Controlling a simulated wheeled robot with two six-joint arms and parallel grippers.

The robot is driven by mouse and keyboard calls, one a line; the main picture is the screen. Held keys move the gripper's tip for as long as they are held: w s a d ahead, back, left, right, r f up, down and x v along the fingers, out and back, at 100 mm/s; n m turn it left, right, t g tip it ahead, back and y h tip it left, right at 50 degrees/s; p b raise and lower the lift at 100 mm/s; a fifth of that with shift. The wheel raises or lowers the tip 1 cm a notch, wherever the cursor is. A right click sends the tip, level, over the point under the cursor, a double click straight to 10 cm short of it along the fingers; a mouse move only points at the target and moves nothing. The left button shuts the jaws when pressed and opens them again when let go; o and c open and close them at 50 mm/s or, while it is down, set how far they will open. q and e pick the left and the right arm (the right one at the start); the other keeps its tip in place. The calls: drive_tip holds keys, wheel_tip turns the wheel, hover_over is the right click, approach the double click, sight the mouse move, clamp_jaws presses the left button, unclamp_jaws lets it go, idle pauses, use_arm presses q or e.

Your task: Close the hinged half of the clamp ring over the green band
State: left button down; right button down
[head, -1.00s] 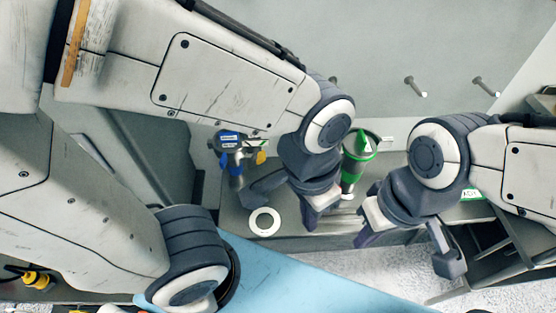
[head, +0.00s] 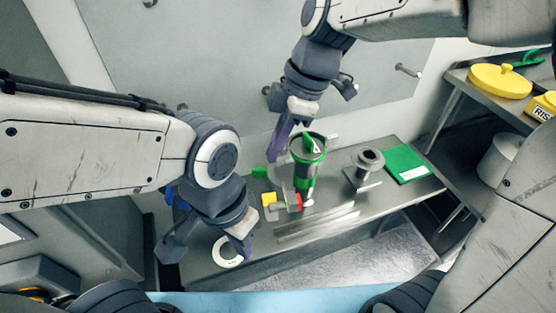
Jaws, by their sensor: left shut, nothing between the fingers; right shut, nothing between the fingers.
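A dark upright cylinder (head: 306,168) stands on the grey bench with a green rim and a green piece on top. A green band (head: 303,184) shows low around it. A grey part with a green tab (head: 260,172) juts out to its left; it may be the clamp ring, but whether its hinged half is open I cannot tell. My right gripper (head: 281,138) is shut and empty, fingers pointing down just left of the cylinder's top. My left gripper (head: 243,238) is shut and empty, low at the left, over the bench near a white ring.
The white ring (head: 228,252) lies flat on the bench. Red and yellow parts (head: 284,204) sit before the cylinder. A grey flanged part (head: 368,160) and a green sheet (head: 405,164) are to the right. A yellow lidded container (head: 500,80) stands on the far-right shelf.

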sight(276, 179)
wheel_tip(276, 179, down, 9)
drive_tip(key=p, duration=0.3)
drive_tip(key=shift+d+f+p, duration=0.1)
drive_tip(key=shift+d+p, duration=0.25)
drive_tip(key=shift+d, duration=0.05)
